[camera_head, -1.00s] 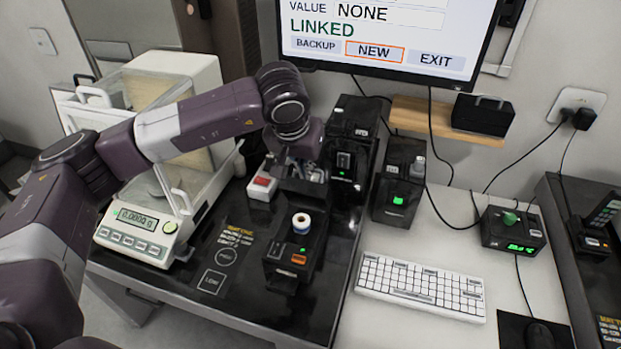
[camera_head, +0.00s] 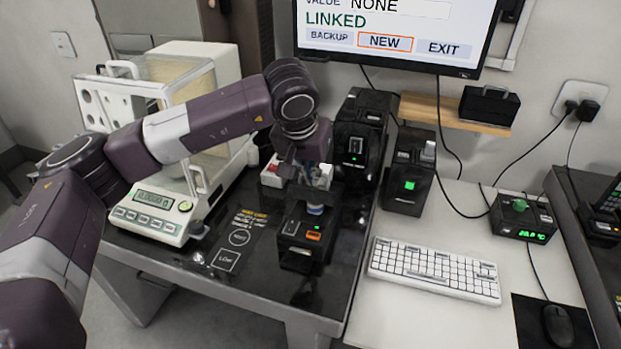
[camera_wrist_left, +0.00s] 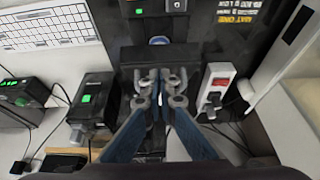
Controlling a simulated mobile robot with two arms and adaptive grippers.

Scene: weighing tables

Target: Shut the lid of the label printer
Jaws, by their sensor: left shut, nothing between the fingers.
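The label printer (camera_head: 304,236) is a small black box with a green light and an orange button, on the dark weighing table. Its lid is raised, and part of the blue-and-white label roll (camera_head: 315,209) shows inside. In the left wrist view the printer (camera_wrist_left: 155,9) is at the top edge, with the dark raised lid (camera_wrist_left: 150,55) between the roll and my fingers. My left gripper (camera_head: 312,180) is shut and empty, behind the lid; its fingertips (camera_wrist_left: 158,78) look close to the lid, but contact cannot be told. My right gripper is not in view.
A balance (camera_head: 150,213) with a glass draft shield stands left. A red-and-white switch box (camera_head: 272,172) is behind the printer. Tall black devices (camera_head: 359,140) (camera_head: 409,172) stand behind and right. A keyboard (camera_head: 434,270) lies right; the table front is clear.

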